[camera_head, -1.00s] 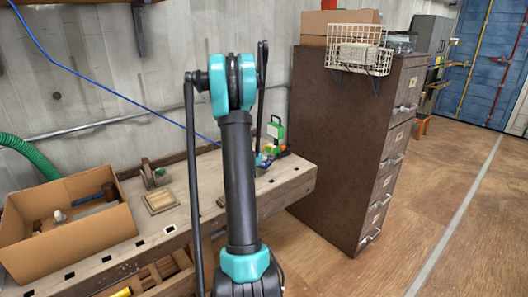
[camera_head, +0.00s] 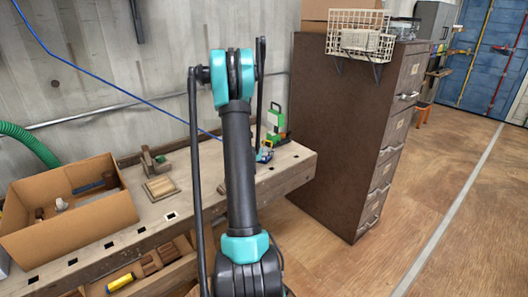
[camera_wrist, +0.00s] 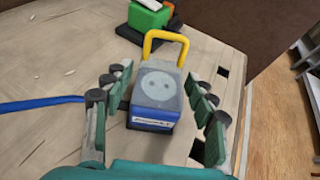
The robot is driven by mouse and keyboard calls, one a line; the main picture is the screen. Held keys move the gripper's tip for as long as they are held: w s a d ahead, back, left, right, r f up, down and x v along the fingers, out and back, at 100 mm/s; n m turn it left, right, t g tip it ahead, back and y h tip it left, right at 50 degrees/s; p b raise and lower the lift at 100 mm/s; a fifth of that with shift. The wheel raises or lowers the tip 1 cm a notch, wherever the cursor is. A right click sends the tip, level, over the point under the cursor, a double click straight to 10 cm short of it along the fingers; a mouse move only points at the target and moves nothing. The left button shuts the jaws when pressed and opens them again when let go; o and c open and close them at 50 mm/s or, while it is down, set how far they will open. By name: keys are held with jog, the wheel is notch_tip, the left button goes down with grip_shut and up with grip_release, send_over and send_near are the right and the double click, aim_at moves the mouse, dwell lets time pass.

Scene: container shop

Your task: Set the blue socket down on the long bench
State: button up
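The blue socket (camera_wrist: 154,117) is in the middle of the wrist view, a blue block with a grey top bearing a round face. A yellow hoop (camera_wrist: 166,40) rises at its back. It appears upright on the pale wood of the long bench (camera_wrist: 65,65). My gripper (camera_wrist: 156,115) is open, one finger on each side of the socket with a visible gap on both sides. In the head view the bench (camera_head: 205,205) runs along the wall. A small part of the blue socket (camera_head: 264,156) shows beside my arm, which hides my gripper.
A green-and-black device (camera_wrist: 148,18) stands just behind the socket. A blue cable (camera_wrist: 40,102) comes in from the left. A cardboard box (camera_head: 75,235), wooden block (camera_head: 160,188) and small vise (camera_head: 152,163) sit further left. A tall brown cabinet (camera_head: 335,130) stands beyond the bench's right end.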

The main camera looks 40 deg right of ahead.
jog(key=shift+o, duration=0.4)
jog(key=shift+a+r, duration=0.15)
jog(key=v, duration=1.1)
jog(key=shift+s+a+r, duration=0.1)
jog(key=shift+s+a, duration=0.1)
jog(key=shift+s, duration=0.05)
jog(key=s+a+f+m+y, duration=0.1)
jog(key=s+a+m+y, duration=0.3)
jog(key=s+a+m, duration=0.3)
jog(key=s+a+f+m+g+y, duration=0.1)
jog(key=s+a+m+y, duration=0.3)
jog(key=s+a+m, duration=0.4)
jog(key=s+a+f+m+y, duration=0.3)
jog(key=s+a+m, duration=0.5)
jog(key=a, duration=1)
jog(key=shift+s+a+g+y, duration=0.25)
jog(key=shift+a+g+y, duration=0.15)
jog(key=shift+y, duration=0.1)
jog(key=shift+d, duration=0.1)
